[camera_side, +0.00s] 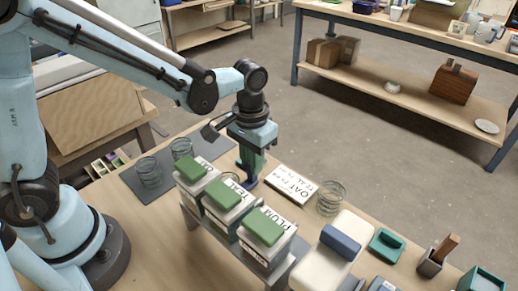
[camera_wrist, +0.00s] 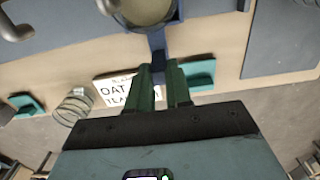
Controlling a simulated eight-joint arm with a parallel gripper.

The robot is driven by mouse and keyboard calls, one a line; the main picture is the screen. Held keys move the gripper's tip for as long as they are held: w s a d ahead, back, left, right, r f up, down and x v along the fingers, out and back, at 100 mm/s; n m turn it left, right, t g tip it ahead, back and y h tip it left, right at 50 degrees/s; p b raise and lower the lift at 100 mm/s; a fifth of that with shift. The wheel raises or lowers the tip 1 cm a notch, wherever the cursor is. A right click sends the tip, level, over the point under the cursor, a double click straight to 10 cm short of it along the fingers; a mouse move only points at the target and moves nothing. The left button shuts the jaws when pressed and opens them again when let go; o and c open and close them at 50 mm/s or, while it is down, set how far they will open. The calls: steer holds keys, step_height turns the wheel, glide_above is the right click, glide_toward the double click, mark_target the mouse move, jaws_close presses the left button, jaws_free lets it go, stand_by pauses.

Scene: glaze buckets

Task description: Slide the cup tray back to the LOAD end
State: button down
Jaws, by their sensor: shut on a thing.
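My gripper (camera_side: 250,180) points down just behind the row of buckets. It is shut on a dark blue upright piece (camera_wrist: 158,62), which looks like the handle of the cup tray. In the wrist view the green fingers (camera_wrist: 162,80) stand either side of this piece. A round cup with beige contents (camera_wrist: 148,10) shows at the top edge of the wrist view, just beyond the blue piece. The tray's body is mostly hidden, by the buckets in the side view. No LOAD marking is readable.
Buckets with green lids (camera_side: 224,193), labelled TEAL and PLUM among others, stand on a grey rack in front of my gripper. A card reading OAT, TEAL (camera_side: 291,184) lies right of it, near a wire coil (camera_side: 330,197). A grey mat (camera_side: 165,187) lies left.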

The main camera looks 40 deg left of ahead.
steer(key=shift+a, duration=2.95)
steer(key=c, duration=1.1)
jaws_free()
steer(key=shift+r, duration=3.5)
steer(key=s+a+t, duration=0.1)
steer(key=s+t, duration=0.1)
steer(key=s+a+r+t, duration=0.1)
steer(key=s+t, duration=0.1)
steer(key=s+a+t, duration=0.1)
steer(key=s+t, duration=0.1)
steer(key=t, duration=0.1)
steer(key=shift+s+a+r, duration=0.2)
steer(key=shift+a+r, duration=0.05)
steer(key=shift+r, duration=0.15)
